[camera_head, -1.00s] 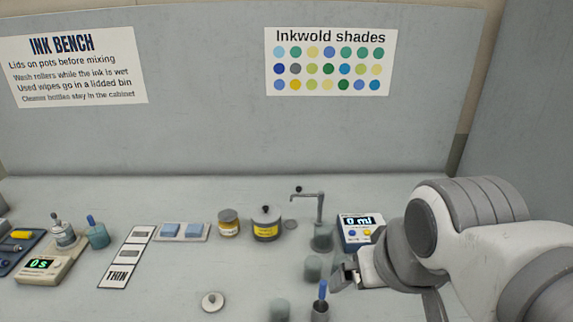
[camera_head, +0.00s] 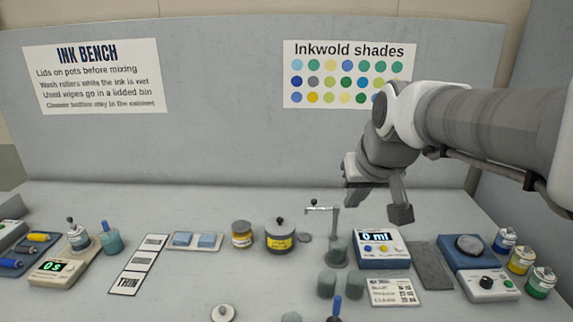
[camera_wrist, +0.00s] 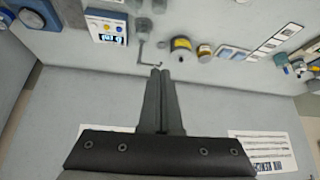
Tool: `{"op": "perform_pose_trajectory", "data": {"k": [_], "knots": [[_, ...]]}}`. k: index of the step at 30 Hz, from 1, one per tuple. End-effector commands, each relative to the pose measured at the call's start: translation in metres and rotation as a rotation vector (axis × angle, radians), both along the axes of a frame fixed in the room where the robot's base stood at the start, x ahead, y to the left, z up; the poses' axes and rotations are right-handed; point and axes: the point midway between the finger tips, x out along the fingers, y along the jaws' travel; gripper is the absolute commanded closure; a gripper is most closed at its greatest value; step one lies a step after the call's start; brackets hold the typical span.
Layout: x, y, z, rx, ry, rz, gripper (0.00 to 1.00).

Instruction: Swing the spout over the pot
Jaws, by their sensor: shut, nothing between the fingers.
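The spout (camera_head: 322,208) is a thin grey swing arm on an upright post, reaching left with its free end to the right of the pot. The pot (camera_head: 280,238) is a dark grey vessel with a yellow label and a knobbed lid-like top. In the wrist view the spout (camera_wrist: 146,48) lies just past my fingertips, and the pot (camera_wrist: 181,45) is to its right. My gripper (camera_wrist: 160,72) is shut and empty, its fingers pointing towards the spout. In the head view my gripper hangs above and right of the spout. I cannot tell whether it touches the spout.
A dispenser reading 0 ml (camera_head: 382,250) stands right of the spout post. Dark beakers (camera_head: 327,284) stand in front. A small yellow-labelled jar (camera_head: 242,234) is left of the pot.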

Motion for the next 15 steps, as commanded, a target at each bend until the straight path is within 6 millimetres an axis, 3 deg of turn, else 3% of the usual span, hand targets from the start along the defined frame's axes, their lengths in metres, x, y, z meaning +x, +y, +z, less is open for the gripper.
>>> {"op": "perform_pose_trajectory", "data": {"k": [3,15], "knots": [[0.037,0.002,-0.004,0.003,-0.013,0.009,1.0],[0.153,0.008,-0.028,0.007,-0.067,0.037,1.0]]}}
